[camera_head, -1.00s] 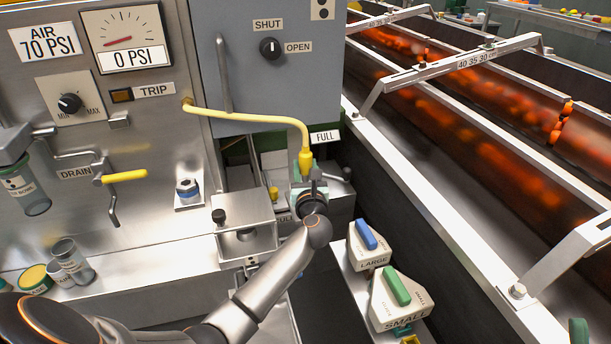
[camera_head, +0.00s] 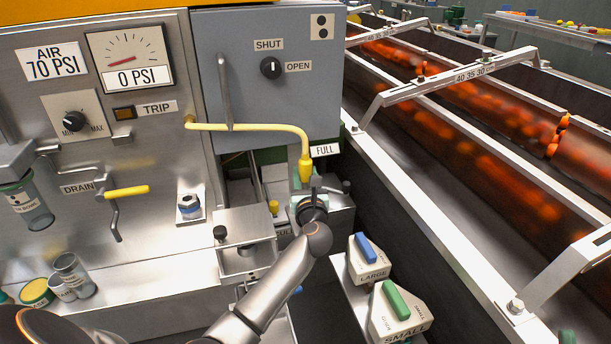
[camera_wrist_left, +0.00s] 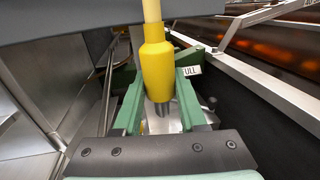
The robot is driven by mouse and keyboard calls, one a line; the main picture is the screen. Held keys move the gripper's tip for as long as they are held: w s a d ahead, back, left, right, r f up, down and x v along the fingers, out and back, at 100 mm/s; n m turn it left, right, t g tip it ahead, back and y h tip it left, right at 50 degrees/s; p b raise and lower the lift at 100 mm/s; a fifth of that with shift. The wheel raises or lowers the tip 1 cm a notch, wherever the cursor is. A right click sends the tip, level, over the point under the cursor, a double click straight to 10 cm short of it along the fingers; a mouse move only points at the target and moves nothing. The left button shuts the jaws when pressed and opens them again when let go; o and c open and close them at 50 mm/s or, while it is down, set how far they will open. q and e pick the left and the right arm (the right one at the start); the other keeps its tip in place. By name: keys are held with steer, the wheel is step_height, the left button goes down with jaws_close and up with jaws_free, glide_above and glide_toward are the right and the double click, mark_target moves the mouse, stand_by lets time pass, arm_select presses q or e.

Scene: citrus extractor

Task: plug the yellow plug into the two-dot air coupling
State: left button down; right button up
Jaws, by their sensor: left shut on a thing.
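The yellow plug (camera_head: 306,168) hangs at the end of a yellow hose (camera_head: 250,127), below the grey cabinet's lower right corner. In the left wrist view the plug (camera_wrist_left: 157,72) points down, its grey metal tip between two green fingers. My left gripper (camera_head: 308,190) is shut on the plug. A label with two black dots (camera_head: 322,26) is on the cabinet's upper right front. I cannot make out the coupling that belongs to it. My right gripper is not in view.
The grey cabinet (camera_head: 260,100) has a handle and a SHUT/OPEN knob (camera_head: 271,68). A metal box (camera_head: 245,225) stands left of my gripper. Blue and green handled blocks (camera_head: 368,262) (camera_head: 398,315) sit below right. A conveyor rail (camera_head: 420,220) runs along the right.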

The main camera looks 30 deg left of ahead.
mark_target(306, 163)
arm_select(q)
steer(key=shift+r+p, duration=1.9)
steer(key=shift+r, duration=0.25)
